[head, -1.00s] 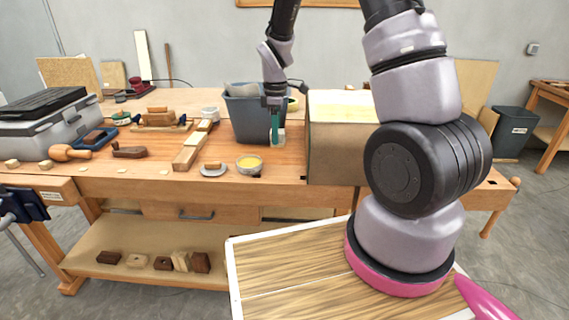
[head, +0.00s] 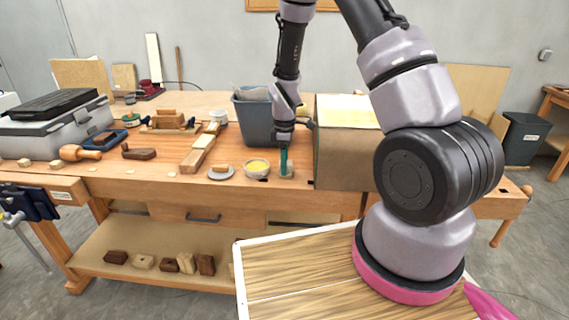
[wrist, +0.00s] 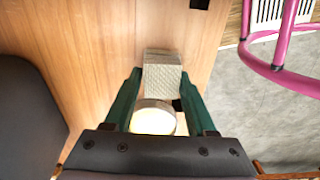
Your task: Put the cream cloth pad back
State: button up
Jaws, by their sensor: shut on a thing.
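The cream cloth pad (head: 288,172) is a small pale block at the bench front, right of a bowl of yellow stuff (head: 257,167). My gripper (head: 284,168) points down with its green fingers around the pad. In the wrist view the pad (wrist: 163,76) shows a woven, pale face between the fingertips (wrist: 161,82); the gripper is shut on it. A round cream thing (wrist: 152,118), which looks like the bowl, shows below it there. The pad is low over the bench; I cannot tell whether it touches.
The bench (head: 120,184) carries a grey-blue bin (head: 256,125) behind my gripper and a large box (head: 342,155) close to its right. A small dish (head: 221,173) and long wood pieces (head: 198,158) lie left. A wood-grained board (head: 300,270) is in the foreground.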

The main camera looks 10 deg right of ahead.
jog(key=shift+f, duration=0.1)
jog(key=o, duration=1.2)
jog(key=s+d+r+m+t, duration=0.1)
jog(key=s+r+m, duration=0.15)
jog(key=r, duration=0.75)
jog(key=s+d+r+m+t+y, duration=0.1)
jog(key=s+r+m, duration=0.15)
jog(key=r, duration=0.75)
jog(key=s+d+r+m+t, duration=0.1)
jog(key=s+d+r+m, duration=0.15)
jog(key=r, duration=0.75)
jog(key=s+r+m+t, duration=0.1)
jog(key=s+r+m, duration=0.2)
jog(key=s, duration=0.2)
jog(key=s+d+r+m+t, duration=0.1)
jog(key=s+r+m, duration=0.2)
jog(key=s+m, duration=0.1)
jog(key=s+r+m+t+y, duration=0.1)
jog(key=s+r+m+t, duration=0.1)
jog(key=s+r+m, duration=0.2)
jog(key=shift+s+d+r, duration=0.1)
jog(key=shift+s+d, duration=0.1)
jog(key=shift+s, duration=0.35)
jog(key=shift+s+d, duration=0.2)
jog(key=shift+s, duration=0.3)
